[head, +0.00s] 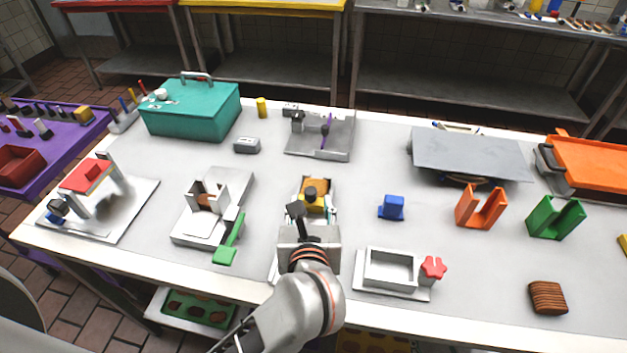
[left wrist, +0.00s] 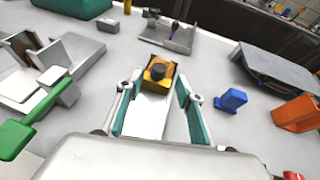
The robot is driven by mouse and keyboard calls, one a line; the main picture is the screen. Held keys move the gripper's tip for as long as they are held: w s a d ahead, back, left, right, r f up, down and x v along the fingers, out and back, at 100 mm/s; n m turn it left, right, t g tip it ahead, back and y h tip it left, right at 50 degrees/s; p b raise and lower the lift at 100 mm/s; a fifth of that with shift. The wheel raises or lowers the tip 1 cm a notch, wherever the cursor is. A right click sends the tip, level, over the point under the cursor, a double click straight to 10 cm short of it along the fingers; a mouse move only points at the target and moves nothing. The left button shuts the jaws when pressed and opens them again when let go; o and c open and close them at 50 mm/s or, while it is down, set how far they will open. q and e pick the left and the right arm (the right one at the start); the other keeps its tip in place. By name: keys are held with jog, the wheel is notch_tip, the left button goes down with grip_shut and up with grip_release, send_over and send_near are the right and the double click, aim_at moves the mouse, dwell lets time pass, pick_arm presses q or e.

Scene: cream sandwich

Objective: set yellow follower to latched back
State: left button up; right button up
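The yellow follower (head: 318,190) is a yellow-orange block with a black knob on top, near the middle of the table. In the left wrist view the follower (left wrist: 157,82) sits at the far end of a pale flat track (left wrist: 150,118). My left gripper (head: 313,213) reaches over the near part of this fixture and hides much of it in the head view. In the left wrist view its teal-padded fingers (left wrist: 157,98) are spread apart, with the track between them and the follower near or just beyond the tips. Contact cannot be told. My right gripper is not in view.
A fixture with a green handle (head: 229,243) stands left, a blue block (head: 393,207) right. A white tray with a red knob (head: 433,268) is at the front right. A grey fixture with a purple lever (head: 325,128) stands behind. Orange (head: 481,207) and green (head: 555,218) holders stand farther right.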

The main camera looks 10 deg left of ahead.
aim_at(310, 193)
pick_arm(q)
jog(key=b+x, duration=0.2)
jog(key=x, duration=0.4)
jog(key=shift+f+b, duration=0.15)
jog(key=shift+b, duration=0.2)
jog(key=shift+w+a+f, duration=0.15)
jog(key=shift+w+a, duration=0.05)
jog(key=shift+w, duration=0.35)
grip_shut()
